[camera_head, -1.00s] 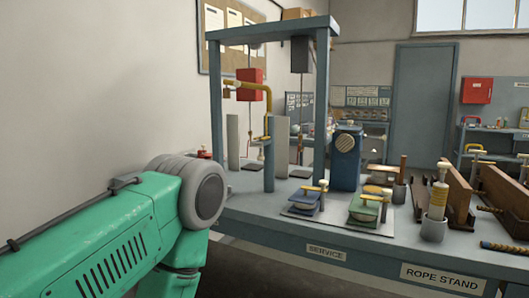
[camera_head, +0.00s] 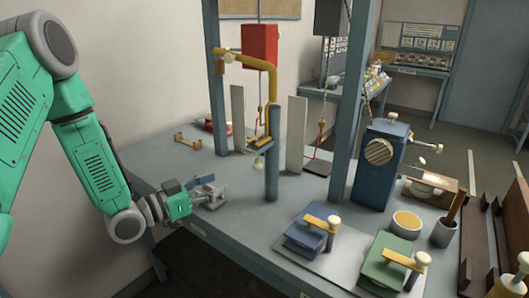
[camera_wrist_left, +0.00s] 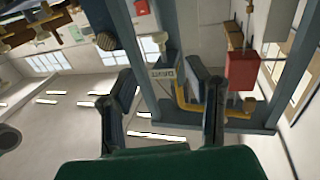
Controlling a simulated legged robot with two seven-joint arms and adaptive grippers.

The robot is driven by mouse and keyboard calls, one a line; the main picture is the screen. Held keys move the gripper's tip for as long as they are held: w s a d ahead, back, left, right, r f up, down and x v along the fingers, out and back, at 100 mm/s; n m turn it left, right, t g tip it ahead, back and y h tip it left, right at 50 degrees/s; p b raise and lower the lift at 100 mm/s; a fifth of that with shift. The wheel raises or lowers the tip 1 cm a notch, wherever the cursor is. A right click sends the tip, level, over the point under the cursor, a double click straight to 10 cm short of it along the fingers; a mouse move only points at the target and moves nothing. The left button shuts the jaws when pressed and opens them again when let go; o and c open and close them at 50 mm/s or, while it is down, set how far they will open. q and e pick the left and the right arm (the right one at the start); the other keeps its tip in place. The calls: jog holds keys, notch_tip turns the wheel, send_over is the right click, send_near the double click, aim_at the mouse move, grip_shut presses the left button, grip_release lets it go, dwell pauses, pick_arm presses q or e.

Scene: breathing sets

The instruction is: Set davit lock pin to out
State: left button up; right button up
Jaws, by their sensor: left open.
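The davit has a yellow arm (camera_head: 245,62) on a blue-grey post (camera_head: 271,165), under the blue-grey frame at the table's left part. A small cream knob (camera_head: 258,163) on the post's left side looks like the lock pin; its exact setting is too small to tell. My left gripper (camera_head: 212,192) is open and empty, low over the table, left of the post and apart from it. In the left wrist view, the two fingers of my left gripper (camera_wrist_left: 162,105) are spread, with the yellow davit arm (camera_wrist_left: 184,100) beyond them. My right gripper is out of view.
A red block (camera_head: 260,45) hangs at the frame. A blue box (camera_head: 378,165) stands right of it. Blue (camera_head: 312,228) and green (camera_head: 390,262) clamp-like devices sit at the front. The table left of the post is mostly clear.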

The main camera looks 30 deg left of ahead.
aim_at(257, 166)
pick_arm(q)
jog(key=x, duration=1.3)
jog(key=shift+w+d+f+p, duration=0.1)
jog(key=shift+w+d+p, duration=0.05)
jog(key=shift+w+p, duration=0.15)
grip_shut()
